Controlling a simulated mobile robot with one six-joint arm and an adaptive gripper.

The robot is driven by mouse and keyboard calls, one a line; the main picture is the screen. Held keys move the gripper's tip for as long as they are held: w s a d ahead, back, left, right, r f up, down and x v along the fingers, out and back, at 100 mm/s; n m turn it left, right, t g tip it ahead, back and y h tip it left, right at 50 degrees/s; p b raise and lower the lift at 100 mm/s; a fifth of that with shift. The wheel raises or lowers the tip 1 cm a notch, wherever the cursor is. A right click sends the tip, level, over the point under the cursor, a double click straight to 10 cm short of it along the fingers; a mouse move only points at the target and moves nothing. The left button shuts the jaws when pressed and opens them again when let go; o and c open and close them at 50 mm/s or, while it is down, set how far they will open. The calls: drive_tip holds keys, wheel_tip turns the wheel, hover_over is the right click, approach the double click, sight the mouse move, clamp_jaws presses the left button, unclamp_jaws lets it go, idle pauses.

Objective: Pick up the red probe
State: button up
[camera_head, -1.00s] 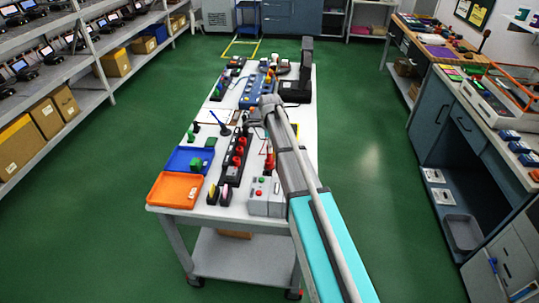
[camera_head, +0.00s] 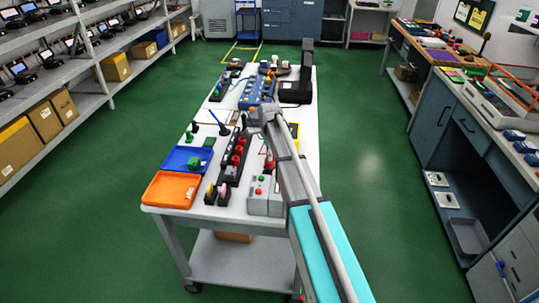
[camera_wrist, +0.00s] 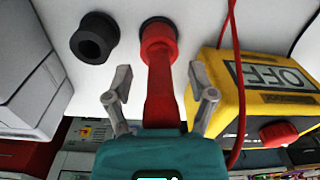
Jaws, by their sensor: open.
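The red probe (camera_wrist: 160,88) shows in the wrist view, with its round collar at a dark ring in the pale surface. My gripper (camera_wrist: 160,80) is open, with one finger on each side of the probe and visible gaps to both. In the head view my gripper (camera_head: 262,112) is over the white bench, partly hidden by my arm. A small red upright piece (camera_head: 270,161) beside my arm there may be the probe; I cannot be sure.
A black round holder (camera_wrist: 95,38) stands left of the probe. A yellow box (camera_wrist: 270,90) marked OFF is close on the right, with a red cable (camera_wrist: 237,120) beside it. An orange tray (camera_head: 172,189) and blue tray (camera_head: 188,159) lie at the bench's near left.

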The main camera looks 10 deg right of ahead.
idle(0.4)
clamp_jaws()
drive_tip(key=shift+r, duration=0.2)
idle(0.3)
wheel_tip(320, 180, up, 2)
drive_tip(key=shift+p, duration=1.25)
drive_tip(key=s+a+r+p, duration=0.3)
drive_tip(key=s+r+p, duration=0.7)
drive_tip(key=s, duration=0.3)
drive_tip(key=shift+s+r+p, duration=0.3)
drive_tip(key=shift+s, duration=0.05)
